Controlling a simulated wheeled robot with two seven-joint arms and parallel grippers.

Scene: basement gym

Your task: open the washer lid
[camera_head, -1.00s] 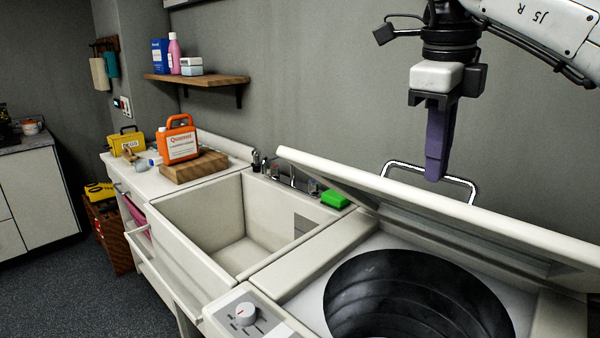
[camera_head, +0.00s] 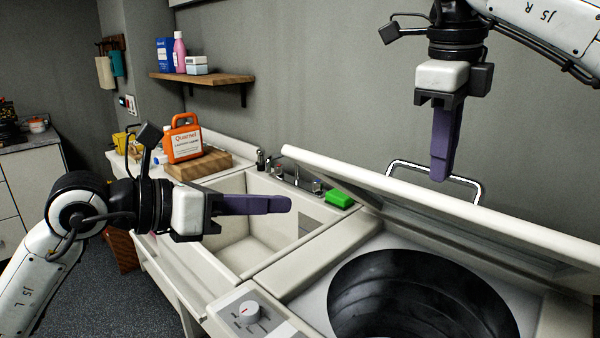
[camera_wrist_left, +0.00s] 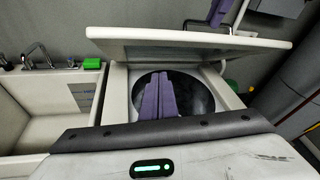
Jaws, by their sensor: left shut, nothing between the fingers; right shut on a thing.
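The washer lid (camera_head: 440,205) is tilted up over the washer (camera_head: 300,284), with the dark round drum (camera_head: 420,300) showing below. In the left wrist view the raised lid (camera_wrist_left: 185,48) is above the drum opening. A metal bar handle (camera_head: 476,188) stands behind the lid's upper edge. My right gripper (camera_head: 440,176) points down, its purple fingers shut on the handle; the exact contact is hard to see. My left gripper (camera_head: 288,204) is shut and empty above the sink, pointing right, apart from the lid. Its fingers (camera_wrist_left: 158,95) show in front of the drum in the left wrist view.
The sink (camera_head: 262,222) is left of the washer, with a green sponge (camera_head: 340,198) and faucet (camera_head: 296,176) behind. An orange bottle (camera_head: 183,140) and wooden block (camera_head: 198,165) are on the counter. A shelf (camera_head: 205,80) hangs on the wall. A dial (camera_head: 244,311) is on the washer front.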

